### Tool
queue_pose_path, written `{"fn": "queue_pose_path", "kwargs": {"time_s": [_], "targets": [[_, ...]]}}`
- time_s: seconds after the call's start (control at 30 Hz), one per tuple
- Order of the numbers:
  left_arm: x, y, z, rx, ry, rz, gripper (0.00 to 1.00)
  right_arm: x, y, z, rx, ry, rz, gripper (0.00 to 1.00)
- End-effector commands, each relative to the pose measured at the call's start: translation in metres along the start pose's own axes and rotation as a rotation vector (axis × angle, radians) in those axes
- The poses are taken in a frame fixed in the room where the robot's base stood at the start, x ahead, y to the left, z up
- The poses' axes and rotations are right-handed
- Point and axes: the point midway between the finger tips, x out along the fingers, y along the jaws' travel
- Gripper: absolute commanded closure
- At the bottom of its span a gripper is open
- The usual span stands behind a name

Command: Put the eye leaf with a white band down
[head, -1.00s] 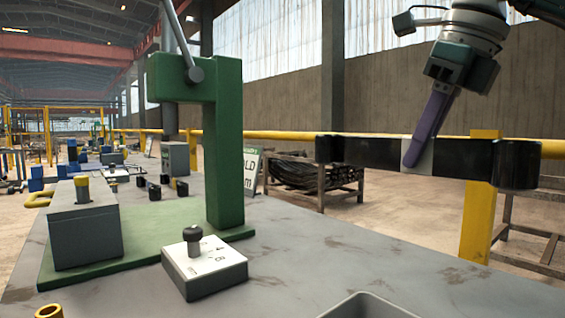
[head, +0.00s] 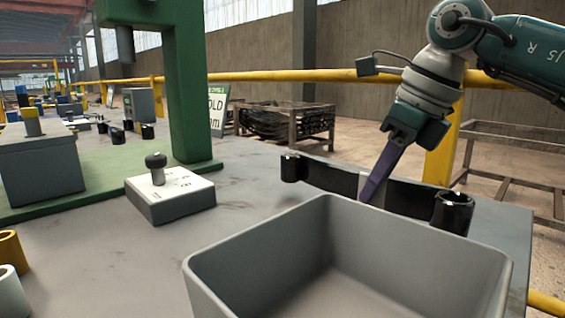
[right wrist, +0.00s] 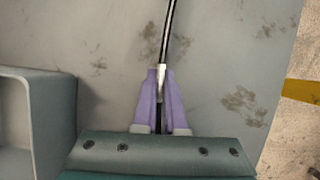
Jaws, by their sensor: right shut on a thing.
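The eye leaf is a long black bar (head: 330,179) with a rolled eye at each end and a white band (head: 372,181) near its middle. My right gripper (head: 371,196) is shut on it at the white band, its purple fingers pointing down. The leaf lies level and on edge, low over the table behind the grey bin. The bin's rim hides part of its lower edge, so I cannot tell whether it touches the table. In the right wrist view the leaf (right wrist: 168,35) runs up from between the fingertips (right wrist: 161,80). My left gripper is not in view.
The open grey bin (head: 250,240) stands close in front of the leaf. Bare grey tabletop (right wrist: 220,60) surrounds the leaf in the right wrist view.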

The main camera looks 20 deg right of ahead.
Motion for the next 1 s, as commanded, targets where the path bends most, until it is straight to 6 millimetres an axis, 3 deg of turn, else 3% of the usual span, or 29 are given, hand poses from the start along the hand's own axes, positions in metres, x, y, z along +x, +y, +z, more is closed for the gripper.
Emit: {"fn": "queue_pose_path", "kwargs": {"time_s": [0.13,0.47,0.5,0.73,1.0], "targets": [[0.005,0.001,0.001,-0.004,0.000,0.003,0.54,0.019,0.000,-0.007,0.000,-0.004,0.000,1.00],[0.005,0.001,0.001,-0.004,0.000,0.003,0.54,0.021,0.000,-0.007,-0.001,-0.006,-0.001,1.00],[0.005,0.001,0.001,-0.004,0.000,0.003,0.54,0.022,0.000,-0.009,0.000,0.001,0.000,0.88],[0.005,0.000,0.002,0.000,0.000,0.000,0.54,0.022,0.000,-0.009,0.000,0.001,0.000,0.62],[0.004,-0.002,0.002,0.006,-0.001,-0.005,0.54,0.020,0.000,-0.009,0.000,0.001,0.000,0.61]]}}
